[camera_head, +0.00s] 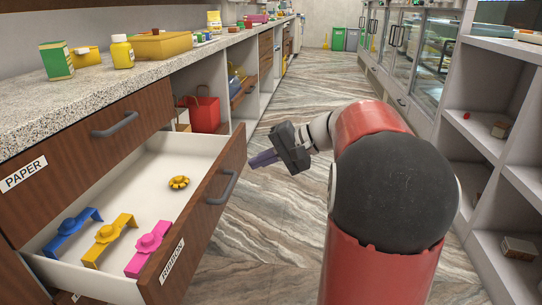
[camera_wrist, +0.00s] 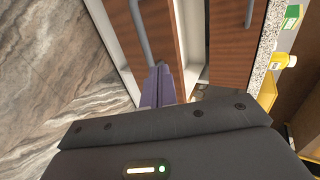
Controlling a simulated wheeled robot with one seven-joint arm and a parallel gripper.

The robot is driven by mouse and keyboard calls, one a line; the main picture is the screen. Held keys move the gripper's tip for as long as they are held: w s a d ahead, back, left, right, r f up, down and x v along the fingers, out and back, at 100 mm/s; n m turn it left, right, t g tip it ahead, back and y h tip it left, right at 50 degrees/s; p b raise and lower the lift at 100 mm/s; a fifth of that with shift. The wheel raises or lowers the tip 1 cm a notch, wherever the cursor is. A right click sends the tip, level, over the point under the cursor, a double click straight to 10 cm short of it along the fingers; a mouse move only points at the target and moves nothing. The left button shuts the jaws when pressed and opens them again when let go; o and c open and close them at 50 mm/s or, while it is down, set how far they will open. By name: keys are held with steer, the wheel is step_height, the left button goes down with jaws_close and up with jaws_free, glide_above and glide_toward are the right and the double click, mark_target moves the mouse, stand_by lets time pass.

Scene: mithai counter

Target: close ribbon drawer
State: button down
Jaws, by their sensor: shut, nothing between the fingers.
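The ribbon drawer (camera_head: 205,215) stands pulled out from the counter, with a white inside, a wooden front and a "RIBBON" label. Inside lie a blue ribbon piece (camera_head: 73,232), a yellow one (camera_head: 110,238), a pink one (camera_head: 150,248) and a yellow rosette (camera_head: 179,182). Its grey bar handle (camera_head: 223,187) is on the outer face. My gripper (camera_head: 252,163) is shut and empty, just right of the drawer front's far end. In the wrist view my purple fingers (camera_wrist: 157,85) point at the drawer front (camera_wrist: 160,35), close to the handle (camera_wrist: 138,28); whether they touch is unclear.
The paper drawer (camera_head: 90,128) above is shut. The speckled countertop (camera_head: 90,95) holds boxes and a yellow bottle (camera_head: 122,52). A red bag (camera_head: 203,112) sits on a lower shelf behind. White shelves (camera_head: 490,150) stand at right. The marble floor (camera_head: 290,215) between is clear.

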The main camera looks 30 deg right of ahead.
mark_target(218, 170)
steer(key=x, duration=0.4)
steer(key=r+x, duration=0.1)
steer(key=x, duration=0.1)
steer(key=shift+w+a, duration=0.2)
steer(key=shift+a, duration=0.15)
steer(key=shift+w+a, duration=0.5)
steer(key=shift+a, duration=0.1)
steer(key=shift+a, duration=0.1)
steer(key=w+a, duration=1.2)
steer(key=a, duration=0.5)
steer(key=shift+w+p, duration=0.3)
steer(key=shift+p, duration=0.1)
steer(key=shift+f, duration=0.1)
